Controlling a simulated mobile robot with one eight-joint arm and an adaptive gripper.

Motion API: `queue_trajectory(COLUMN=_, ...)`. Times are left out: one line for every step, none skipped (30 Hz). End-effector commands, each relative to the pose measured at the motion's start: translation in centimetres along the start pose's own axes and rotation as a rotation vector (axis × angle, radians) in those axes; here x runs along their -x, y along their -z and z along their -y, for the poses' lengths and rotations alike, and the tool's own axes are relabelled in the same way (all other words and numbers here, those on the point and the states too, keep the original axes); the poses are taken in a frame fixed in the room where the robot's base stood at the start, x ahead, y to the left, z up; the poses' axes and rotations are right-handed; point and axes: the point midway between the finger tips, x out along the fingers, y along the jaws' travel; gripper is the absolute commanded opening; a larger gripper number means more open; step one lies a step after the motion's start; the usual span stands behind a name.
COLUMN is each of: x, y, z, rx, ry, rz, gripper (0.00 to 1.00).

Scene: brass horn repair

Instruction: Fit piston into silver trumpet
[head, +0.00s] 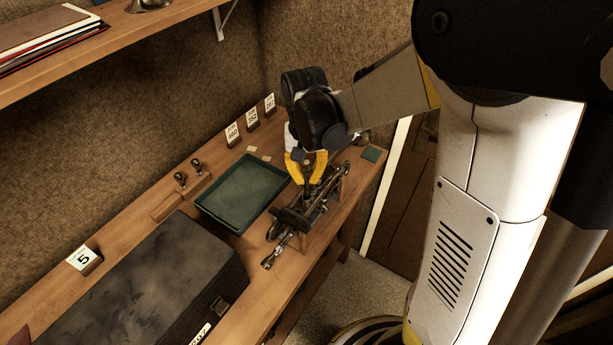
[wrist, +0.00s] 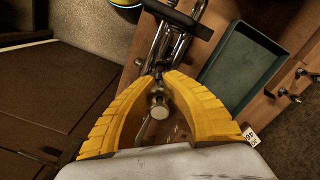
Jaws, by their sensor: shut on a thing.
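My gripper (head: 307,184) has yellow fingers and reaches down over the right part of the bench. Its fingers are closed in on a piston, whose round pale cap (wrist: 159,111) shows between them in the wrist view. The piston's lower end is hidden. The silver trumpet (head: 325,190) lies below and around the fingertips, in a dark holder (head: 293,219). Its tubes (wrist: 172,45) run ahead of the fingertips in the wrist view. I cannot tell whether the piston is inside a valve casing.
A green tray (head: 240,227) sits left of the holder. Two small knobbed parts (head: 188,171) stand behind it on a wooden block. A large dark case (head: 150,290) fills the front left. Number cards (head: 251,117) line the back edge. A silver piece (head: 275,252) lies near the front edge.

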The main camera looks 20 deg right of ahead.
Motion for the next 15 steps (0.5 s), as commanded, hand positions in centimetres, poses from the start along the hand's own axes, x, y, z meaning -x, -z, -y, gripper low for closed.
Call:
queue_trajectory(x=-0.1, y=0.0, z=0.0, rx=0.000, ry=0.000, rz=0.000, gripper=0.00)
queue_trajectory(x=-0.1, y=0.0, z=0.0, rx=0.000, ry=0.000, rz=0.000, gripper=0.00)
queue_trajectory(x=-0.1, y=0.0, z=0.0, rx=0.000, ry=0.000, rz=0.000, gripper=0.00)
queue_trajectory(x=-0.2, y=0.0, z=0.0, rx=0.000, ry=0.000, rz=0.000, gripper=0.00)
queue_trajectory(x=-0.3, y=0.0, z=0.0, rx=0.000, ry=0.000, rz=0.000, gripper=0.00)
queue_trajectory(x=-0.4, y=0.0, z=0.0, rx=0.000, ry=0.000, rz=0.000, gripper=0.00)
queue_trajectory(x=-0.5, y=0.0, z=0.0, rx=0.000, ry=0.000, rz=0.000, gripper=0.00)
queue_trajectory(x=-0.6, y=0.0, z=0.0, rx=0.000, ry=0.000, rz=0.000, gripper=0.00)
queue_trajectory(x=-0.7, y=0.0, z=0.0, rx=0.000, ry=0.000, rz=0.000, gripper=0.00)
queue_trajectory(x=-0.8, y=0.0, z=0.0, rx=0.000, ry=0.000, rz=0.000, gripper=0.00)
queue_trajectory(x=-0.8, y=0.0, z=0.0, rx=0.000, ry=0.000, rz=0.000, gripper=0.00)
queue_trajectory(x=-0.9, y=0.0, z=0.0, rx=0.000, ry=0.000, rz=0.000, gripper=0.00)
queue_trajectory(x=-1.0, y=0.0, z=0.0, rx=0.000, ry=0.000, rz=0.000, gripper=0.00)
queue_trajectory(x=-1.1, y=0.0, z=0.0, rx=0.000, ry=0.000, rz=0.000, gripper=0.00)
queue_trajectory(x=-1.2, y=0.0, z=0.0, rx=0.000, ry=0.000, rz=0.000, gripper=0.00)
